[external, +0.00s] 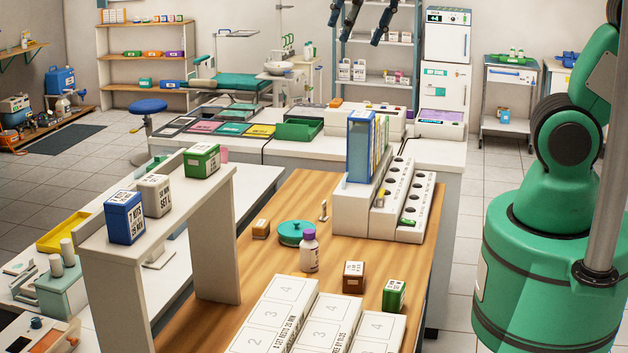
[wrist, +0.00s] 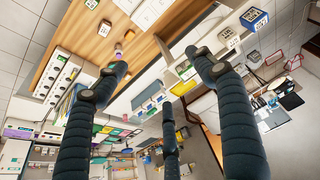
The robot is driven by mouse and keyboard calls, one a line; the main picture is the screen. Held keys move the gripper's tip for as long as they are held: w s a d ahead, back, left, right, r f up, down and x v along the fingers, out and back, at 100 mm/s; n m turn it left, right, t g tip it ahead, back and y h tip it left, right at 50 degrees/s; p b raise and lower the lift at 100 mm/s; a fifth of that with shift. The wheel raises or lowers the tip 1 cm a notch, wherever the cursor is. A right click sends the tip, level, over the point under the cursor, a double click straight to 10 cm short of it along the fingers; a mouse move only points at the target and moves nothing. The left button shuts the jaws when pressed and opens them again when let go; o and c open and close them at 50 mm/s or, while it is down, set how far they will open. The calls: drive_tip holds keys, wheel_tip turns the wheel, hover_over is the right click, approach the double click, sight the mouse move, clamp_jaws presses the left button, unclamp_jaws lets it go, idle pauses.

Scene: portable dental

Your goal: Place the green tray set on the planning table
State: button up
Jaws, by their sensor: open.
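My gripper (external: 352,26) hangs open and empty at the top of the external view, high above the back of the room. Its three dark padded fingers spread wide in the wrist view (wrist: 160,95), with nothing between them. A green labelled box (external: 202,161) stands on a raised white shelf at left, apart from the gripper. A deep green tray (external: 298,129) lies on the white back counter. A small green box (external: 394,294) stands on the wooden table (external: 275,205). I cannot tell which green item is the tray set, or which surface is the planning table.
A blue box (external: 124,216) and a white box (external: 155,195) share the raised shelf (external: 103,240). White numbered boxes (external: 270,315), a purple-capped bottle (external: 309,254) and a blue upright rack (external: 361,146) crowd the wooden table. Bare wood shows at its left and back.

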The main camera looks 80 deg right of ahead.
drive_tip(key=s+f+t, duration=0.1)
drive_tip(key=s+f, duration=0.2)
drive_tip(key=s, duration=0.9)
drive_tip(key=shift+s+a, duration=0.15)
drive_tip(key=shift+f, duration=0.1)
wheel_tip(320, 180, down, 18)
drive_tip(key=b, duration=1.8)
